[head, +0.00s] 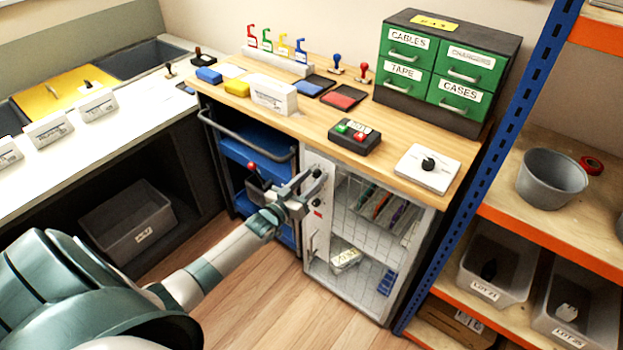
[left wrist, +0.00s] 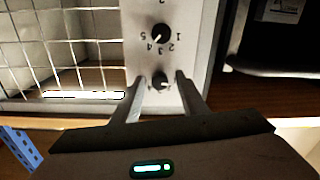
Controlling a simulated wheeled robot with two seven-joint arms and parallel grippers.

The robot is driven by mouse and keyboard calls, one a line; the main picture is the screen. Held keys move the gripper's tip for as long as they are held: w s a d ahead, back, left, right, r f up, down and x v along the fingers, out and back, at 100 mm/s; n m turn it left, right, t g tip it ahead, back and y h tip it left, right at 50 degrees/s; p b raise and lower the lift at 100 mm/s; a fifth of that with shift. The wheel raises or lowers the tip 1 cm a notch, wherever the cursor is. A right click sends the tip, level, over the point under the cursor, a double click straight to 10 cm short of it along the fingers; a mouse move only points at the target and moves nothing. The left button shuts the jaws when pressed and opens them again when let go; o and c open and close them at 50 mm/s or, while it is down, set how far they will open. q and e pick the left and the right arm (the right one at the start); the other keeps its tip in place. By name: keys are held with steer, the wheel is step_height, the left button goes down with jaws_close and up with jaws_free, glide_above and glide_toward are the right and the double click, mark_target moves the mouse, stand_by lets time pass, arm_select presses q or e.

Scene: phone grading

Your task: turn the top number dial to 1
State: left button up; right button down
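The white dial panel (head: 318,205) is the left front strip of a mesh-fronted cabinet. The left wrist view shows it upside down, with two black dials. The top number dial (left wrist: 161,80) is between the fingers of my left gripper (left wrist: 160,77), which is open with a gap on each side of the dial. Its white mark is toward picture right; its numerals are mostly hidden or unreadable. The lower dial (left wrist: 161,34) has numerals 1 to 5 around it. In the head view my left gripper (head: 303,187) is at the upper panel and hides much of it. My right gripper is not in view.
The cabinet's mesh door (head: 365,225) is right of the panel, and a blue drawer cart (head: 240,155) is left. On the wooden top are a button box (head: 355,136) and a white plate with a black knob (head: 427,168). A blue shelf post (head: 490,150) stands at right.

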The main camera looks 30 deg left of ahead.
arm_select(q)
steer(key=shift+s, duration=0.15)
